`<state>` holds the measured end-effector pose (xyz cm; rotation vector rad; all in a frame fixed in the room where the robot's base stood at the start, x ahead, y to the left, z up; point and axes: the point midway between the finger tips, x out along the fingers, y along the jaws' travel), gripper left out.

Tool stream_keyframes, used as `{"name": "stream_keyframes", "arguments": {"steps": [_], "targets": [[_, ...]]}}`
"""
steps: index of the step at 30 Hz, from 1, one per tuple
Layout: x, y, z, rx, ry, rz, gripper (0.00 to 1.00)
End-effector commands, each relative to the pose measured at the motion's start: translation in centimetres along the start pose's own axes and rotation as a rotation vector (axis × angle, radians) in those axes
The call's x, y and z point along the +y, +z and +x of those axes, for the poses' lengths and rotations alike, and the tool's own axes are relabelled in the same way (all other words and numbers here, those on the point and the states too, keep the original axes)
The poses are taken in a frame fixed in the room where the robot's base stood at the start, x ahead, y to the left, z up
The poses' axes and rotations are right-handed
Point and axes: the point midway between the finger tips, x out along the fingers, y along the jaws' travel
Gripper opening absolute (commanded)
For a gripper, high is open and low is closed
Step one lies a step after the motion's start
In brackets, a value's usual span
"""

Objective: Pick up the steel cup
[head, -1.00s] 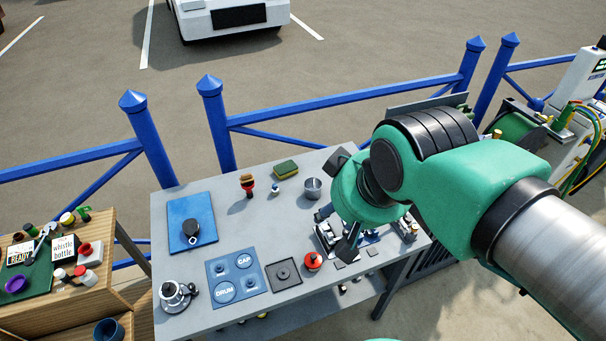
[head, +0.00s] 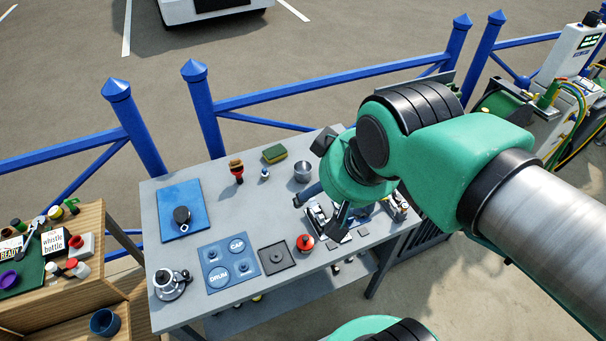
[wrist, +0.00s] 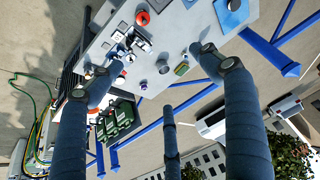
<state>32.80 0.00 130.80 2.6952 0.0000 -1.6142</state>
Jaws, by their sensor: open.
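The steel cup (head: 303,172) is a small grey metal cup standing upright on the grey table (head: 226,172), near its back edge and right of the sponge. In the wrist view the cup (wrist: 162,66) shows between the spread fingers, some way beyond them. My gripper (head: 318,205) is open and empty above the right part of the table, to the right of the cup in the head view. Its dark fingers spread wide in the wrist view (wrist: 152,62). Nothing touches the cup.
A red knob (head: 305,243) and metal fixtures (head: 322,215) lie in front. A blue railing (head: 300,91) runs behind the table.

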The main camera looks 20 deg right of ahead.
Motion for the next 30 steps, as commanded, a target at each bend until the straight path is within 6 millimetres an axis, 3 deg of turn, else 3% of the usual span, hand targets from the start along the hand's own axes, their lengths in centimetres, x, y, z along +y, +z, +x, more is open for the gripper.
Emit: {"name": "stream_keyframes", "arguments": {"steps": [8, 13, 20, 30], "targets": [[0.1, -0.5, 0.1, -0.004, 0.0, -0.004, 0.78], [0.2, -2.0, 0.7, -0.021, 0.001, -0.018, 0.78], [0.9, -5.9, 2.7, -0.061, 0.0, -0.057, 0.78], [2.5, -12.3, 7.5, -0.126, -0.007, -0.126, 0.78]]}}
